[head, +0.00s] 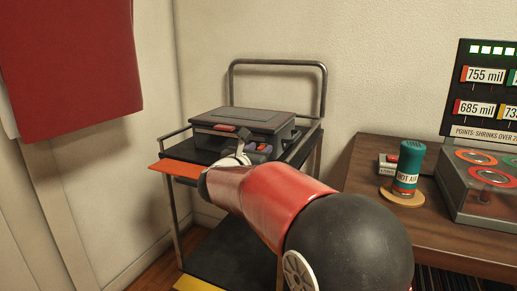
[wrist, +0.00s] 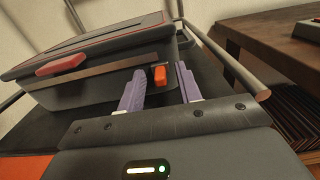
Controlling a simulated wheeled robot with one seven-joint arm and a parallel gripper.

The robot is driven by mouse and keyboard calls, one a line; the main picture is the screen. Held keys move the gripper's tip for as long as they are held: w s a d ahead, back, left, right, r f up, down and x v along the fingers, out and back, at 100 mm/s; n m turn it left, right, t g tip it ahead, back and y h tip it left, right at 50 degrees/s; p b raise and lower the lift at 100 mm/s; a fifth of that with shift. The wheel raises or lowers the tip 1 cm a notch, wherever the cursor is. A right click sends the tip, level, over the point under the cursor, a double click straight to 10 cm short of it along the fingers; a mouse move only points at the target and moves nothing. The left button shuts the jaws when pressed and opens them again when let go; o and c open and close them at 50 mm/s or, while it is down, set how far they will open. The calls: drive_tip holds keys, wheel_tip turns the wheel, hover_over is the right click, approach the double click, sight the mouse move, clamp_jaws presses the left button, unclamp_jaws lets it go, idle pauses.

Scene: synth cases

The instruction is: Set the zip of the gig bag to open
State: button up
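A dark case, which I take to be the gig bag (head: 262,117), lies flat on a cart. In the wrist view the bag (wrist: 115,45) fills the upper left. A brown strip (wrist: 95,82) runs along its near side below the lid. A small orange tab, apparently the zip pull (wrist: 160,77), sits at the strip's right end. My gripper (wrist: 160,70) is open, with one purple finger on each side of the tab and gaps showing. In the head view my arm partly hides my gripper (head: 252,148) and the bag's near side.
A red tab (wrist: 60,63) sits on the lid's near edge. The cart (head: 278,63) has a raised rail, and its side bar runs close to my gripper's right. An orange panel (head: 178,170) sticks out at left. A wooden desk (head: 355,178) with a teal canister (head: 409,165) stands right.

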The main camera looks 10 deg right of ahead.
drive_tip(key=shift+w+d, duration=0.1)
drive_tip(key=shift+w, duration=0.1)
drive_tip(key=shift+c, duration=0.3)
clamp_jaws()
